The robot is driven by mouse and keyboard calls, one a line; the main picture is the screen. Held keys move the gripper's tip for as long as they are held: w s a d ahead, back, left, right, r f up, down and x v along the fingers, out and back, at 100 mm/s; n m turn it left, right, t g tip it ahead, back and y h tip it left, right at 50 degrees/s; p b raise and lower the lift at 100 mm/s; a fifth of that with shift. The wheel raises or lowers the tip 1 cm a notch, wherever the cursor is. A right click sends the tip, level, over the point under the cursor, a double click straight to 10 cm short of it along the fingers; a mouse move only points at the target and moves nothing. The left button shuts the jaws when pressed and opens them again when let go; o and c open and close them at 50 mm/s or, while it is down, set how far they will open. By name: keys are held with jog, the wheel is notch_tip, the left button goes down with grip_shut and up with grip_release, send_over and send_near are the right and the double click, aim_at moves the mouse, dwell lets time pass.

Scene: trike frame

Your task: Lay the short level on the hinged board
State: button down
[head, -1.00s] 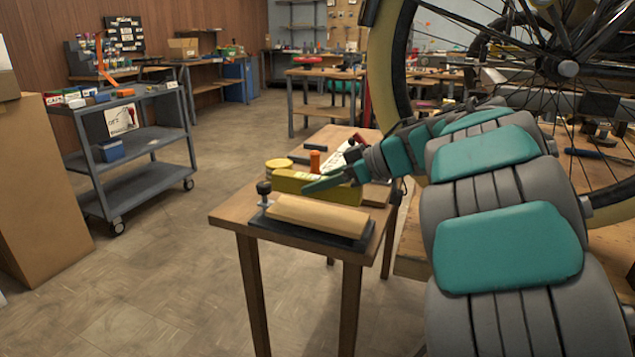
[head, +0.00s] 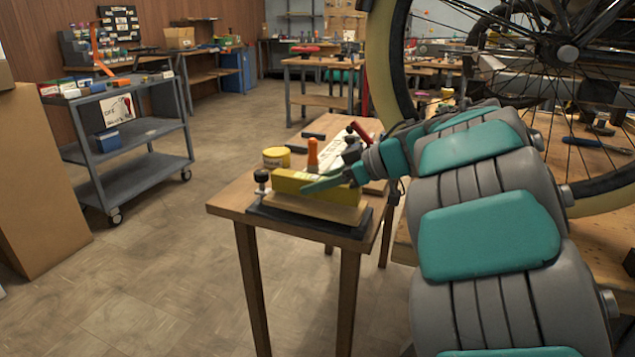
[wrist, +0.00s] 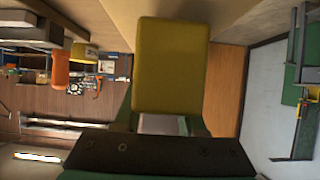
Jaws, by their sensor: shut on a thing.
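The short level is a yellow bar (head: 305,185) held in my gripper (head: 335,183). In the head view it lies lengthwise along the hinged board (head: 330,211), a pale wooden board on a black base (head: 285,222). The level overlaps the board's upper part; I cannot tell whether it touches or hangs just above. In the wrist view the level (wrist: 170,65) fills the middle, in front of my gripper (wrist: 160,125), which is shut on it. The far finger is partly hidden in the head view.
The board's base sits at the near end of a small wooden table (head: 228,195). A black knob (head: 262,178) stands at its left end. A yellow tin (head: 276,157) and an orange-topped item (head: 312,153) stand behind. A bicycle wheel (head: 385,75) rises at right.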

jog(key=shift+f, duration=0.45)
jog(key=shift+c, duration=2)
grip_release()
jog(key=shift+v, duration=3.95)
jog(key=shift+w, duration=0.1)
